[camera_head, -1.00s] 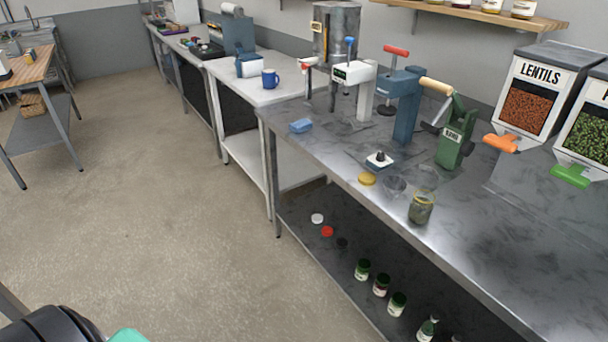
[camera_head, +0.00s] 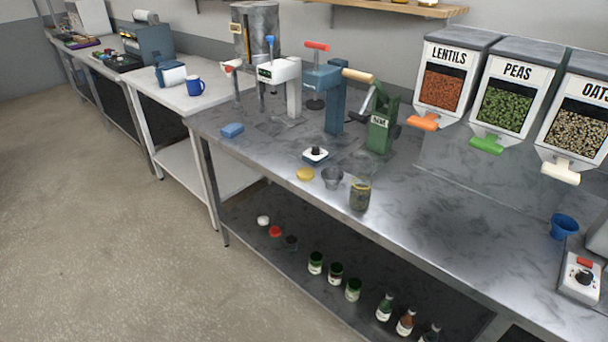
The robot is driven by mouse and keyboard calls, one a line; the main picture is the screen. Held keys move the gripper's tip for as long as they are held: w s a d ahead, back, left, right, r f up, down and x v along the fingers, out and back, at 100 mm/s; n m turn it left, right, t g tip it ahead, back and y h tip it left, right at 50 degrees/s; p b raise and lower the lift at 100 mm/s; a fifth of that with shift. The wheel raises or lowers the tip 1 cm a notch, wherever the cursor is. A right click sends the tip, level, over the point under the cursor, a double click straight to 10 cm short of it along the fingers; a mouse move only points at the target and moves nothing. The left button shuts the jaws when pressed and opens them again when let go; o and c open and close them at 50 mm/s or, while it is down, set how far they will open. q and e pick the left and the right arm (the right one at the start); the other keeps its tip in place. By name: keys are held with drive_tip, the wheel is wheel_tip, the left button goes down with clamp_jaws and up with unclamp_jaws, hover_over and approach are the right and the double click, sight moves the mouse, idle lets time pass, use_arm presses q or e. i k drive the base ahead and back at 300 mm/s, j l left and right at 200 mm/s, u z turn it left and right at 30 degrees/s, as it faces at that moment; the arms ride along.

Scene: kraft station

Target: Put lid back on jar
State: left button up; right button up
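An open-looking glass jar (camera_head: 360,196) with dark contents stands upright on the steel bench near its front edge. A yellow lid (camera_head: 305,174) lies flat on the bench to the left of the jar, apart from it. A small clear-grey cup (camera_head: 332,178) stands between the lid and the jar. On the shelf below lie a white lid (camera_head: 263,221), a red lid (camera_head: 275,231) and a black lid (camera_head: 291,241). Neither of my grippers shows in the view.
The steel bench (camera_head: 430,220) has free room right of the jar. Several jars and bottles (camera_head: 335,273) stand on the lower shelf.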

sight(360, 191)
drive_tip(key=i+j+z, duration=0.15)
drive_tip(key=j, duration=0.2)
drive_tip(key=i+j+z, duration=0.25)
drive_tip(key=i+j, duration=0.15)
drive_tip(key=j, duration=0.35)
drive_tip(key=i+j+z, duration=0.15)
drive_tip(key=j, duration=0.3)
drive_tip(key=i+j+z, duration=0.15)
drive_tip(key=j, duration=0.25)
drive_tip(key=i+j+z, duration=0.15)
drive_tip(key=j, duration=0.3)
drive_tip(key=k+l, duration=0.05)
